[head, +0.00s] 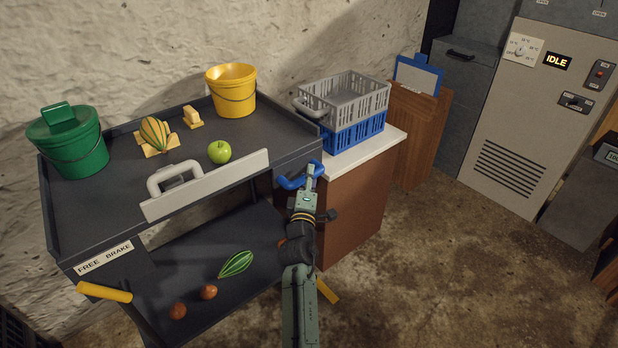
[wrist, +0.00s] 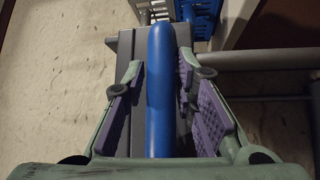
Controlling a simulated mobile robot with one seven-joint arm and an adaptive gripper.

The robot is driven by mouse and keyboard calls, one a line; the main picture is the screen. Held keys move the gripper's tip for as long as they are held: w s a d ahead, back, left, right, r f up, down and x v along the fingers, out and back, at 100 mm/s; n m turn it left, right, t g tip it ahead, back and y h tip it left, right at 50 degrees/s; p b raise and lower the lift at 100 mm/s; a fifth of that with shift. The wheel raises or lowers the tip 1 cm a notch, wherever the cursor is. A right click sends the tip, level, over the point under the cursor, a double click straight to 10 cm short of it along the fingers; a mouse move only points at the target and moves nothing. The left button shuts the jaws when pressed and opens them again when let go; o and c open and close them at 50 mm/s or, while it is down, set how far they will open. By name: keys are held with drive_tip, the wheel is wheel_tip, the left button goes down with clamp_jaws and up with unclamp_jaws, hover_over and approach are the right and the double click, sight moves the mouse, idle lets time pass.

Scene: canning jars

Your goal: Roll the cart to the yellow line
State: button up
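The dark grey two-shelf cart (head: 95,215) stands at the left by the wall. It carries a "FREE BRAKE" label (head: 104,257) and a yellow lever (head: 104,292) at its near left corner. A blue handle (head: 290,184) sticks out at its right end. My gripper (head: 308,180) is at this handle. In the wrist view the blue handle (wrist: 160,90) runs between the purple finger pads, with narrow gaps on both sides; the fingers look open around it. A short yellow strip (head: 327,291) shows low beside my arm; I cannot tell whether it is the yellow line.
A brown cabinet (head: 350,210) with stacked crates (head: 345,105) stands close to the cart's right. The floor (head: 450,270) at right is clear.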

drive_tip(key=shift+o, duration=1.3)
drive_tip(key=shift+s, duration=0.15)
drive_tip(key=v, duration=1.1)
drive_tip(key=shift+s, duration=0.4)
